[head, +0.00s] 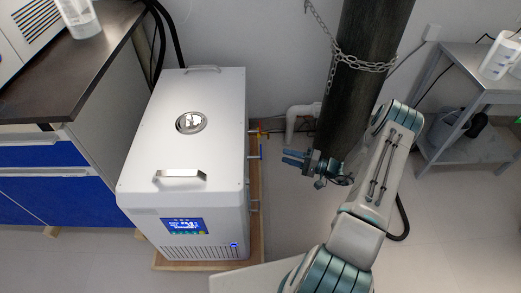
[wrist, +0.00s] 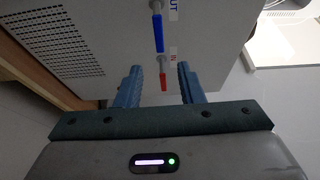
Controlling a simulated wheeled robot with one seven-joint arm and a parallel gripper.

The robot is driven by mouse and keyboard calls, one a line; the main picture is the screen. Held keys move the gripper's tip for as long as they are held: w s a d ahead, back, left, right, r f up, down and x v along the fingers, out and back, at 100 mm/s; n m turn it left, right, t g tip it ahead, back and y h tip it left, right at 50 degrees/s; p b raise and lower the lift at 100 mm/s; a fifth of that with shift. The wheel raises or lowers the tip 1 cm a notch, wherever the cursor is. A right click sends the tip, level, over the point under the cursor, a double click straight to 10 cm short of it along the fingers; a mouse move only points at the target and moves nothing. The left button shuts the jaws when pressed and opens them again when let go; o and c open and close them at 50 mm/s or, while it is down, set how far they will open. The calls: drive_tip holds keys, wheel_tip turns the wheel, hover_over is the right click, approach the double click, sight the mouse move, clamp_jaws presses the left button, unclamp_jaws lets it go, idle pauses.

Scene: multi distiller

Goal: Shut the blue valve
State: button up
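The blue valve (head: 261,150) is on the right side of a white machine (head: 185,120) in the head view. In the wrist view its blue handle (wrist: 158,33) is a narrow bar at the top middle, beside a label partly reading "UT". A red valve handle (wrist: 163,82) sits below it, beside an "IN" label. My gripper (head: 285,158) is to the right of the machine, fingers pointing at its side. In the wrist view my gripper (wrist: 159,72) is open, with a clear gap between its fingers. The red handle shows between the fingers; the blue one lies beyond the tips. I see no contact.
The machine stands on a wooden base (head: 257,222). A dark column (head: 362,70) with a chain (head: 362,63) stands behind my arm. A white pipe (head: 296,118) is near the wall. A blue cabinet (head: 50,205) is at left, a metal cart (head: 475,150) at right.

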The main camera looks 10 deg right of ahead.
drive_tip(key=b+x, duration=0.2)
drive_tip(key=x, duration=0.9)
drive_tip(key=shift+w+a, duration=0.1)
drive_tip(key=shift+a, duration=0.05)
clamp_jaws()
